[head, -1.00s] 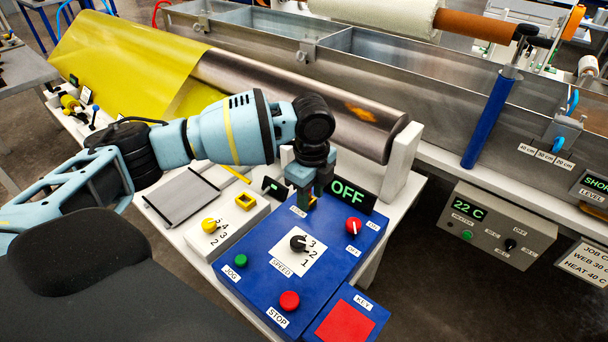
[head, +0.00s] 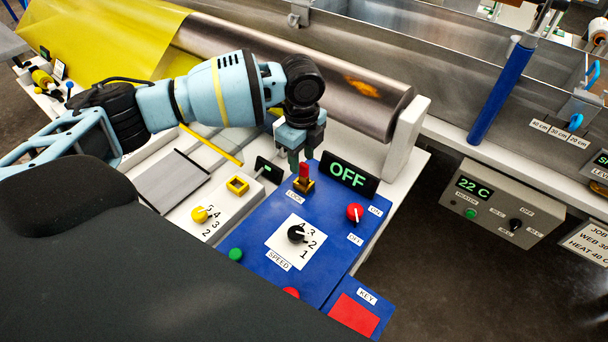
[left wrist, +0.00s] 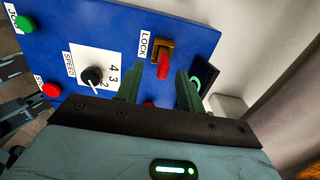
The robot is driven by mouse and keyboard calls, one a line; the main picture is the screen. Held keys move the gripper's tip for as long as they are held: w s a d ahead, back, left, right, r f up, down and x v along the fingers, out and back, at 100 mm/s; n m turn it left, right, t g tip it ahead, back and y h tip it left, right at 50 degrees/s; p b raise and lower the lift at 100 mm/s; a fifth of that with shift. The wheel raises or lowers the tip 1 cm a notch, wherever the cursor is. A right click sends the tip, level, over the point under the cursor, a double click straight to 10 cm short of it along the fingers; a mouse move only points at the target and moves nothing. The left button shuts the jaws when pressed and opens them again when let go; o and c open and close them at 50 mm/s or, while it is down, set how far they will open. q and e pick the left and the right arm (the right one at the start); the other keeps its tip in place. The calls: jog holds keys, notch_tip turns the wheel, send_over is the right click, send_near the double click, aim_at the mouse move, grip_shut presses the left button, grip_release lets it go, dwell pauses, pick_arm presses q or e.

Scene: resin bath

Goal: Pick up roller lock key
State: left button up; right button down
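The roller lock key (head: 304,171) is a small red tab standing in a brass-coloured lock at the back of the blue control panel (head: 262,224). In the left wrist view the red key (left wrist: 163,68) and its lock show beside the LOCK label. My left gripper (head: 301,160) is just behind and above the key in the head view. Its green fingers are apart, and the left wrist view shows the open gripper (left wrist: 159,90) with the key ahead, in the gap between them. Nothing is held. My right gripper is not in view.
A black OFF display (head: 349,175) stands close to the right of the lock. A black speed knob (head: 296,233) and red switch (head: 355,212) rise from the panel. A metal roller (head: 330,88) with a white end support (head: 408,130) lies behind. A red KEY pad (head: 353,315) is at front.

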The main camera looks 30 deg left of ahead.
aim_at(304, 164)
pick_arm(q)
jog(key=shift+w+d+f, duration=0.1)
jog(key=shift+f, duration=1.35)
jog(key=shift+w+d+f, duration=0.1)
jog(key=shift+f, duration=1.35)
jog(key=shift+c, duration=0.2)
grip_shut()
